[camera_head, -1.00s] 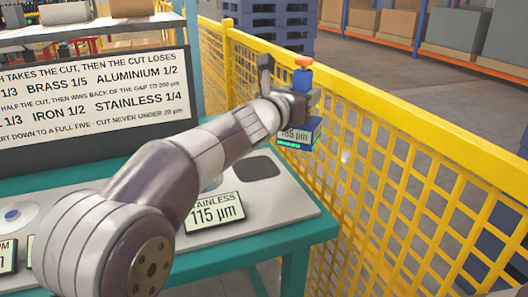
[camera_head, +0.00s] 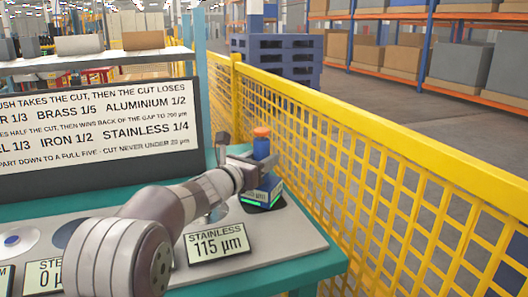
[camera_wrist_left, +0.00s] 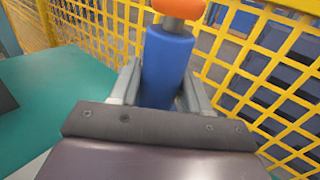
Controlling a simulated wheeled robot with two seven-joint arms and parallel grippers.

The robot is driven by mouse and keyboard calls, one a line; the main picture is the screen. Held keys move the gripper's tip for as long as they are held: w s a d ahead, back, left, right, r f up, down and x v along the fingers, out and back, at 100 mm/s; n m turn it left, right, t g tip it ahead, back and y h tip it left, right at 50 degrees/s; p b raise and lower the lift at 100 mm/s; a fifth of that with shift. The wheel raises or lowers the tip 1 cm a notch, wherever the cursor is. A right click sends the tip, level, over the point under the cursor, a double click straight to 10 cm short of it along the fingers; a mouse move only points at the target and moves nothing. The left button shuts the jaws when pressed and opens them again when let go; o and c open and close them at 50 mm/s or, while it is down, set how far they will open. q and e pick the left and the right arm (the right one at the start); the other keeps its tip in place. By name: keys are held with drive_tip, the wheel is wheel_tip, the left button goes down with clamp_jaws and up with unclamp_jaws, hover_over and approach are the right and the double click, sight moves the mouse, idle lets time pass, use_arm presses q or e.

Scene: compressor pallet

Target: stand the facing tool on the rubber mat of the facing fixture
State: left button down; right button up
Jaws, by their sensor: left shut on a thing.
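The facing tool (camera_head: 262,150) has a blue upright body, an orange knob on top and a wider base with a small lit display. My left gripper (camera_head: 258,162) is shut on its blue body. In the left wrist view the tool (camera_wrist_left: 167,62) stands between the two grey fingers, with the orange knob above them. The tool looks upright. Its base is over the dark rubber mat (camera_head: 274,206) on the fixture's pale plate and hides most of it. I cannot tell whether the base touches the mat. My right gripper is out of view.
A sign reading STAINLESS 115 µm (camera_head: 217,243) stands just in front of the mat. A yellow mesh fence (camera_head: 380,170) runs close along the right of the teal bench (camera_head: 318,266). A large lettered board (camera_head: 95,125) stands behind. More signs and round pads lie at left.

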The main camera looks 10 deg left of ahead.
use_arm(q)
drive_tip(key=c, duration=0.5)
unclamp_jaws()
drive_tip(key=shift+s+f, duration=0.1)
drive_tip(key=shift+f, duration=0.1)
drive_tip(key=shift+r, duration=0.1)
drive_tip(key=shift+s, duration=0.2)
drive_tip(key=v, duration=1.1)
drive_tip(key=shift+s+a, duration=0.1)
drive_tip(key=shift+s, duration=0.2)
